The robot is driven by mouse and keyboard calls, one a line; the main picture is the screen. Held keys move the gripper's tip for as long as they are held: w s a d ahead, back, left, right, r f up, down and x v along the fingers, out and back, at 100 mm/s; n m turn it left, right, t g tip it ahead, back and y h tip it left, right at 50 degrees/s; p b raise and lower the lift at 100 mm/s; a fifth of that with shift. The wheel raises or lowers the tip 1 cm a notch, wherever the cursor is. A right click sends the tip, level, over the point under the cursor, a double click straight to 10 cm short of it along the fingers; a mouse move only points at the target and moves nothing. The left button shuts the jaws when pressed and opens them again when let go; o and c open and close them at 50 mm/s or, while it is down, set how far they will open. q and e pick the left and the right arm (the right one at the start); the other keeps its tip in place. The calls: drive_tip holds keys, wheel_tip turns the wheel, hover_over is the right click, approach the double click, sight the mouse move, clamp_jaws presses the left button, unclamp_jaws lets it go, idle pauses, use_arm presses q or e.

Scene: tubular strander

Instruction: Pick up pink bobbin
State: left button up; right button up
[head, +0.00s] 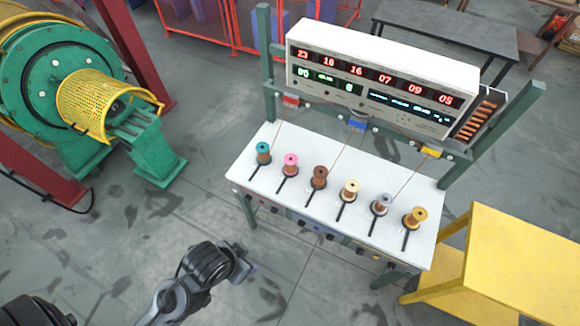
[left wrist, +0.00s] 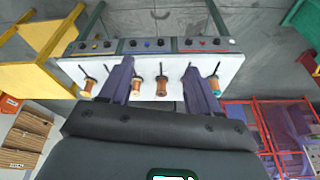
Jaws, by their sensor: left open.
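The pink bobbin (head: 290,161) stands upright on the white table (head: 262,139) in the head view, second from the left in the row, between a teal bobbin (head: 263,150) and a brown bobbin (head: 319,174). My left gripper (head: 245,270) is in front of the table's near edge, apart from the bobbins. In the left wrist view my left gripper (left wrist: 158,66) is open and empty, and its fingers overlap the row. The brown bobbin (left wrist: 162,86) shows between them and the teal bobbin (left wrist: 214,84) to the right. The pink bobbin seems hidden behind the right finger. My right gripper is out of view.
Cream (head: 349,189), grey (head: 381,202) and yellow-orange (head: 414,215) bobbins continue the row. A display panel (head: 380,80) rises behind the table, with threads running down to the bobbins. A yellow table (head: 525,250) stands right, a green machine (head: 75,100) left. The floor in front is clear.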

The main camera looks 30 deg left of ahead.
use_arm(q)
drive_tip(key=o, duration=0.6)
drive_tip(key=shift+c, duration=0.2)
drive_tip(key=shift+w, duration=0.1)
